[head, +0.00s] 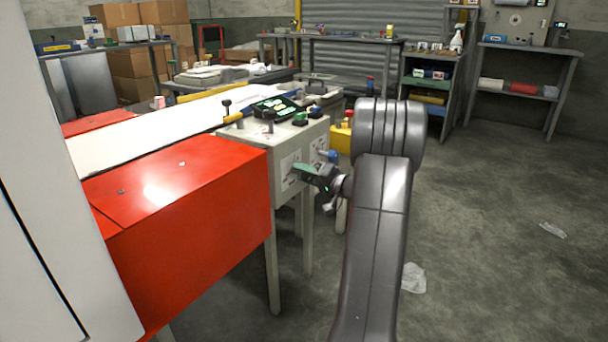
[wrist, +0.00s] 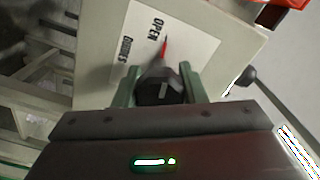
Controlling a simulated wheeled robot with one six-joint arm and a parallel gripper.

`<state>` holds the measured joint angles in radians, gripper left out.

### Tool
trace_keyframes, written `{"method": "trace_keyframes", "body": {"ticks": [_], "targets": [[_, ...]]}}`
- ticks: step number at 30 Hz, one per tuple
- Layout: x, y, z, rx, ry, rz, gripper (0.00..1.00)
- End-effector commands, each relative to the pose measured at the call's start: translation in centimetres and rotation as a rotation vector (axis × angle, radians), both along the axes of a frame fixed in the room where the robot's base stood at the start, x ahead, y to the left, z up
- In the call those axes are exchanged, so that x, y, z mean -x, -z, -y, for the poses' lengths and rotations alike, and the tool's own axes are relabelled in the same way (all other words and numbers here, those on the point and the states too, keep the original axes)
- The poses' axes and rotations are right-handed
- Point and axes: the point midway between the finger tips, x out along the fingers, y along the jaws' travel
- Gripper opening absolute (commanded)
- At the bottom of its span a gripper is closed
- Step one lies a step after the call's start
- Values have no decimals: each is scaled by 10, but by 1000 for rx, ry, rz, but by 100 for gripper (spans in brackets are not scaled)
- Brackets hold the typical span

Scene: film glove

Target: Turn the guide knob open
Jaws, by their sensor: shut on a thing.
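In the head view my gripper (head: 305,172) reaches left to the machine's panel (head: 285,160). The knob is hidden there behind the fingers.
A red cover (head: 190,190) stands left of the panel. A control box with buttons (head: 275,110) is on top. The floor at right is mostly clear, with scraps of clear film (head: 413,278).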

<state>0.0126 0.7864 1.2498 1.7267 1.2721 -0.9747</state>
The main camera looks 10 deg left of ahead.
Motion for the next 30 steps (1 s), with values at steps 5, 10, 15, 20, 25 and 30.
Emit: {"method": "trace_keyframes", "body": {"ticks": [5, 10, 15, 20, 25, 30], "targets": [[1, 2, 0, 3, -2, -1, 15], [1, 2, 0, 3, -2, -2, 40], [1, 2, 0, 3, -1, -1, 59], [0, 1, 0, 1, 0, 0, 59], [2, 0, 8, 1, 2, 0, 59], [12, -2, 36, 0, 4, -2, 59]]}}
